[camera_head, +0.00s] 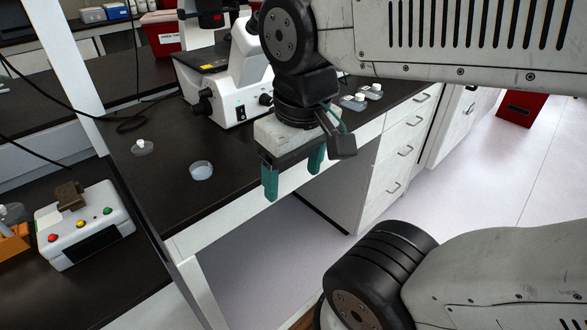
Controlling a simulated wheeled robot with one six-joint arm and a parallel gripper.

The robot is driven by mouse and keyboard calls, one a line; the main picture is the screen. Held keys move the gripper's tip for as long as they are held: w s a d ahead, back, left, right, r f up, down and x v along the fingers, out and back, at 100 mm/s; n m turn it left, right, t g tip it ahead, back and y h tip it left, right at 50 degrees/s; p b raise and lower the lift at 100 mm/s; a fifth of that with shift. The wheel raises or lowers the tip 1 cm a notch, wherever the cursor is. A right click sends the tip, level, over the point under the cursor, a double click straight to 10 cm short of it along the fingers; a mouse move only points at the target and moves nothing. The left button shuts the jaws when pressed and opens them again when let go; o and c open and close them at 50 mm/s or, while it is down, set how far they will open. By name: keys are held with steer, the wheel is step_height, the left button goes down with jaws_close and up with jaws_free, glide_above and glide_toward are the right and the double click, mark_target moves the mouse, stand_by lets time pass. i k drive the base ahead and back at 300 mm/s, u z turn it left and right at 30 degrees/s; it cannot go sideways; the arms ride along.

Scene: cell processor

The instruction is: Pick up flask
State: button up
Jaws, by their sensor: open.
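My gripper (293,184) has two teal fingers pointing down, spread apart with nothing between them. It hangs near the front edge of the dark bench (165,185), in front of the microscope. A small clear flask with a white cap (142,148) is on the bench to the left, well apart from my gripper. Two more clear, white-capped vessels that look like flasks lie close together behind and right of my gripper, one nearer (354,102) and one farther (372,91). Which flask is meant cannot be told.
A round clear dish (201,171) lies between the left flask and my gripper. A white microscope (232,95) stands behind. A white device with coloured buttons (85,228) and an orange rack (13,243) are at left. White drawers (400,150) are below the bench; the floor at right is open.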

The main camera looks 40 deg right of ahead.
mark_target(357, 104)
steer(key=z, duration=1.65)
steer(key=i, duration=0.8)
steer(key=z, duration=0.1)
